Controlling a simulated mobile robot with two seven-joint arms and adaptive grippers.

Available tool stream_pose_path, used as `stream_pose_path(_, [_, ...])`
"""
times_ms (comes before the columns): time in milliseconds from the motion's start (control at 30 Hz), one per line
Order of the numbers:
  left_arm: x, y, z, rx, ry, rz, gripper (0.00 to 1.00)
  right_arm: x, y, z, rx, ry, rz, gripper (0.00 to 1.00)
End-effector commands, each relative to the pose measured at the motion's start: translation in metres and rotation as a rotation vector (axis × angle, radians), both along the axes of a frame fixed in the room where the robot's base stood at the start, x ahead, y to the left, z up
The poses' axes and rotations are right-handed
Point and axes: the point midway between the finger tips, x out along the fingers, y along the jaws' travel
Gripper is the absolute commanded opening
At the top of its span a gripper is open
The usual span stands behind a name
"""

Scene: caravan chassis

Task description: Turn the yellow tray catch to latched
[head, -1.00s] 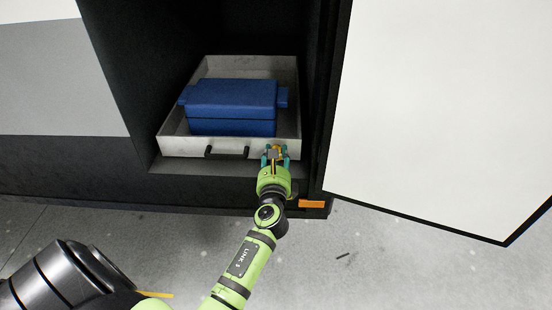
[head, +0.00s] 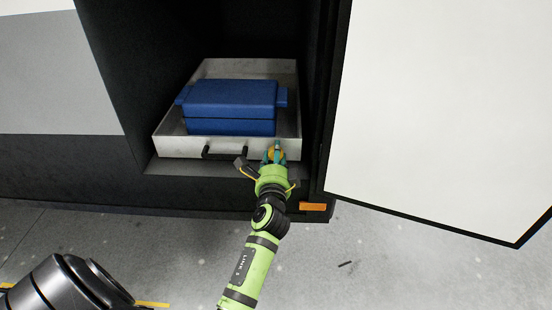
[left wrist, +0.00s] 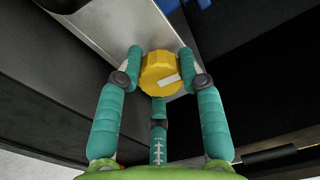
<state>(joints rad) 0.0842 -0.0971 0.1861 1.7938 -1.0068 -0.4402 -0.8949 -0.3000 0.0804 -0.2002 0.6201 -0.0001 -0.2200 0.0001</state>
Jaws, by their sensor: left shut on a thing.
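The yellow tray catch (left wrist: 160,74) is a round knob with a pale bar mark on its face. It sits on the front of the metal tray (head: 180,147), at the tray's right end in the head view. My left gripper (head: 273,154) has its teal fingers closed around the knob. In the left wrist view the fingers (left wrist: 161,78) touch the knob from both sides, with another finger below it. The pale mark lies tilted, rising to the right in that view. In the head view the fingers hide most of the knob. My right gripper is not in view.
A blue box (head: 232,105) with side handles stands in the tray. A black handle (head: 223,154) is on the tray front, left of my left gripper. A white open door panel (head: 435,110) stands to the right. An orange marker (head: 313,207) is on the sill below.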

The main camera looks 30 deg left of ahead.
Motion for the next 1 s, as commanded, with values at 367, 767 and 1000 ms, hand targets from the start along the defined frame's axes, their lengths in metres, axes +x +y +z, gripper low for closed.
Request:
stream_pose_path(367, [-0.0003,0.0038,0.0057,-0.127,-0.095,0.006,0.06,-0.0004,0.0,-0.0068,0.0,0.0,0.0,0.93])
stream_pose_path(767, [-0.0005,0.0041,0.0059,-0.151,-0.108,0.006,0.05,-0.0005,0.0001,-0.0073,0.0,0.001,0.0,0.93])
stream_pose_path(1000, [-0.0005,0.0042,0.0055,-0.15,-0.106,0.006,0.62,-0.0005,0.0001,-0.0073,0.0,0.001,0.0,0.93])
